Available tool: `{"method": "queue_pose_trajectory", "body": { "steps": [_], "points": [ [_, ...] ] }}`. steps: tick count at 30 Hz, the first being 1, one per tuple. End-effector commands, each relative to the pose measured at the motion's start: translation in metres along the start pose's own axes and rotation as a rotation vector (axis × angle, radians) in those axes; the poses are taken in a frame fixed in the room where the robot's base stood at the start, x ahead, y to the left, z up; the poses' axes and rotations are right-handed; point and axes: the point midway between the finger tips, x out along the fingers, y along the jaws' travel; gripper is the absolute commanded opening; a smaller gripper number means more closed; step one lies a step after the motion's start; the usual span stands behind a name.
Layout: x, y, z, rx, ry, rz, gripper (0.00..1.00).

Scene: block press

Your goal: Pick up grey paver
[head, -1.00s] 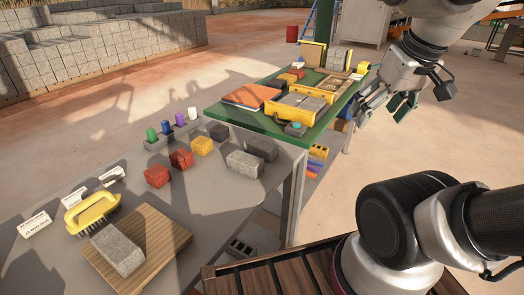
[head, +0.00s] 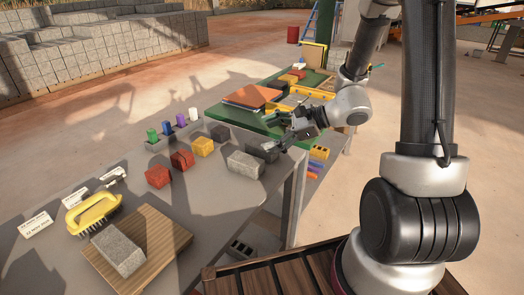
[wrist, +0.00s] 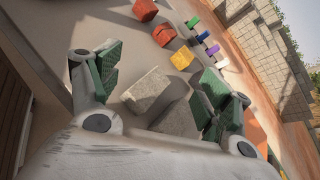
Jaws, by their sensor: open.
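A light grey paver (head: 245,165) lies on the grey table near its right edge. A darker grey block (head: 263,151) lies just behind it, partly hidden by my gripper (head: 278,142). My gripper is open and empty, reaching in from the right above the darker block. In the wrist view the light paver (wrist: 150,90) and the darker block (wrist: 178,121) show between the spread green-padded fingers (wrist: 160,85). Another grey paver (head: 118,250) rests on a wooden board (head: 160,232) at the front left, beside a yellow brush (head: 92,211).
Two red cubes and a yellow cube (head: 203,147) stand in a row left of the paver, with a dark cube (head: 220,133) beyond. Several coloured pegs (head: 166,127) stand behind them.

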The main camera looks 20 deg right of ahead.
Motion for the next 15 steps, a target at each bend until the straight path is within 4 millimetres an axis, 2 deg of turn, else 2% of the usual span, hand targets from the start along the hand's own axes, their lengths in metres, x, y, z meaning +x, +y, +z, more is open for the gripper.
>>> {"method": "queue_pose_trajectory", "body": {
  "steps": [1,3,7,10,15],
  "points": [
    [0.011,-0.012,-0.023,0.113,-0.005,-0.063,0.79],
    [0.024,-0.031,-0.053,0.255,-0.007,-0.161,0.79],
    [0.037,-0.053,-0.103,0.447,-0.002,-0.302,0.79],
    [0.041,-0.061,-0.125,0.524,0.005,-0.363,0.79],
    [0.050,-0.067,-0.139,0.564,0.009,-0.395,0.79]
  ]
}}
